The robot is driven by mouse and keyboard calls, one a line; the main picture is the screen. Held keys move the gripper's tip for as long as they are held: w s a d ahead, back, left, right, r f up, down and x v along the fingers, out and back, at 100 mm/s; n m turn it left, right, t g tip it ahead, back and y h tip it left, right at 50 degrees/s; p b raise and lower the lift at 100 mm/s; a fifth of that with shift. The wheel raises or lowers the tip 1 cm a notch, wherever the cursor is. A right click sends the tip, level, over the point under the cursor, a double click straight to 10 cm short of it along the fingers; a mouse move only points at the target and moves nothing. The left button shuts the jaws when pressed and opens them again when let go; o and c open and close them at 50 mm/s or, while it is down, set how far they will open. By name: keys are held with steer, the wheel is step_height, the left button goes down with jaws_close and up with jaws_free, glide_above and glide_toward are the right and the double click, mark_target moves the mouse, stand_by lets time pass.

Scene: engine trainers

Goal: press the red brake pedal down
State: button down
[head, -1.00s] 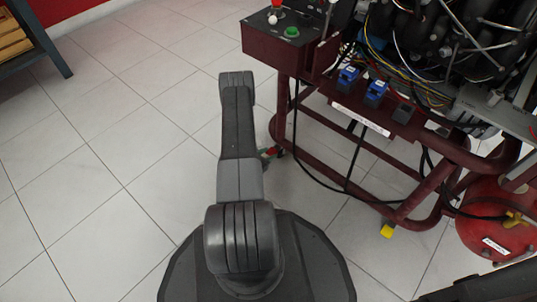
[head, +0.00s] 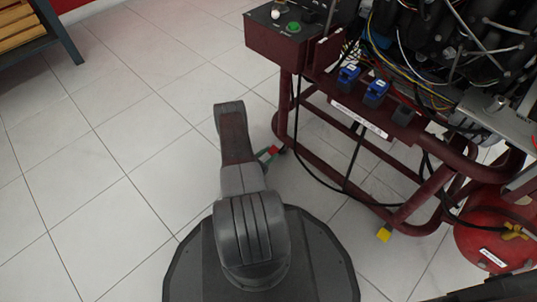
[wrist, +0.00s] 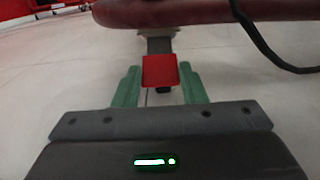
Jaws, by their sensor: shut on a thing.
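The red brake pedal (wrist: 160,71) shows in the wrist view as a square red pad, with a grey stem behind it below a dark red tube. My gripper (wrist: 160,88) has green fingers on both sides of the pad and is shut on it. In the head view my gripper (head: 267,154) is low by the near leg of the engine stand, mostly hidden behind my arm. Only a bit of green and red shows there, so the pedal's tilt cannot be told.
The dark red engine stand (head: 345,108) fills the right, with a control box (head: 270,42) above and a black cable (head: 320,180) hanging down. A red tank (head: 490,235) and a yellow foot (head: 384,234) are at lower right. The tiled floor at left is clear.

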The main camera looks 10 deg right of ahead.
steer(key=c, duration=0.9)
jaws_free()
steer(key=shift+a, duration=0.15)
steer(key=v, duration=1.3)
steer(key=shift+s+a+r, duration=0.1)
steer(key=shift+s+a, duration=0.05)
steer(key=shift+s, duration=0.1)
steer(key=shift+x, duration=6.9)
